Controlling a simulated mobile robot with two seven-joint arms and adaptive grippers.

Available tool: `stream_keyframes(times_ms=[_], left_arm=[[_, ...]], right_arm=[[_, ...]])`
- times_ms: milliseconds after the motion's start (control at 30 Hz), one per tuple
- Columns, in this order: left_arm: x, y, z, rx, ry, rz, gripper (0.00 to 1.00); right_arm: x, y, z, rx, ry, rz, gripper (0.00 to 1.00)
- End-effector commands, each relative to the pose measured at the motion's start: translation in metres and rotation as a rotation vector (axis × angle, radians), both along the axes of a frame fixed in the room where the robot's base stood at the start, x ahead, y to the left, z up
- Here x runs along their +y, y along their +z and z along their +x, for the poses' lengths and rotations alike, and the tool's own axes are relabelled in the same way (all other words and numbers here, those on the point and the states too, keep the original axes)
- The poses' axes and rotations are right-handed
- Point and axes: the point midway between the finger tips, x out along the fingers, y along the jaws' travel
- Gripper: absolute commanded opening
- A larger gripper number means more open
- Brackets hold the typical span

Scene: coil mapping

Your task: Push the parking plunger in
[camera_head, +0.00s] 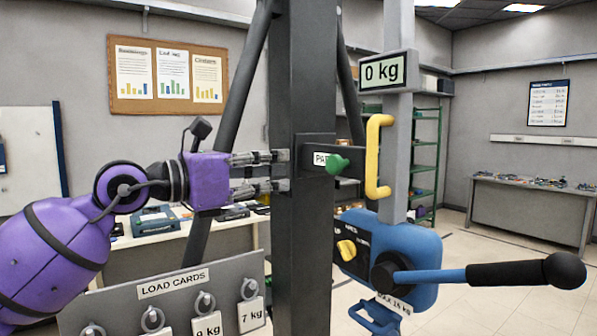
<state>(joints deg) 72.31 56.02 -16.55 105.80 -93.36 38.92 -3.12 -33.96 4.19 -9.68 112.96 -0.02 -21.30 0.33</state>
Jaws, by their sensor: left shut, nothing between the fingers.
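The parking plunger is a green knob (337,163) on a dark bracket on the black post (303,240). It sticks out in front of a white label that starts "PA"; the rest of the label is hidden by the knob. My left gripper (287,171) comes in from the left, with its fingers pointing right in front of the post. It is shut and empty. Its fingertips are left of the knob, apart from it in the picture. How far the knob sticks out is hard to tell. My right gripper is not in view.
Right of the plunger are a yellow handle (377,155), a display reading 0 kg (387,71) and a blue housing (410,250) with a black-gripped lever (500,272). A load cards panel (190,308) stands lower left. A bench (535,205) stands far right.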

Motion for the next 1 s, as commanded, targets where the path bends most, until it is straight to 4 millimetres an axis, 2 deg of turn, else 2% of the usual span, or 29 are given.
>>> stream_keyframes(times_ms=[100,233,667,767,900,1000], left_arm=[[0.015,-0.002,-0.009,0.001,0.002,0.001,0.0],[0.022,0.0,-0.015,-0.001,0.0,-0.001,0.0],[0.024,0.006,-0.017,-0.008,-0.001,-0.015,0.0],[0.021,0.021,-0.023,-0.004,-0.032,-0.097,0.0],[0.012,0.052,-0.04,0.051,-0.126,-0.301,0.0],[0.011,0.049,-0.042,0.166,-0.19,-0.488,0.0]], right_arm=[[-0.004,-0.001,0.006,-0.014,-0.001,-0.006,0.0],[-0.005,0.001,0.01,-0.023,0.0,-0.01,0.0],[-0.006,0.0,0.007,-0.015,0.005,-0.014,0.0],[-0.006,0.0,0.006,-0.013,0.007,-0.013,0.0],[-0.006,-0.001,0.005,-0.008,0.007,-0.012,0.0],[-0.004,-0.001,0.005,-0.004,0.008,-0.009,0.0]])
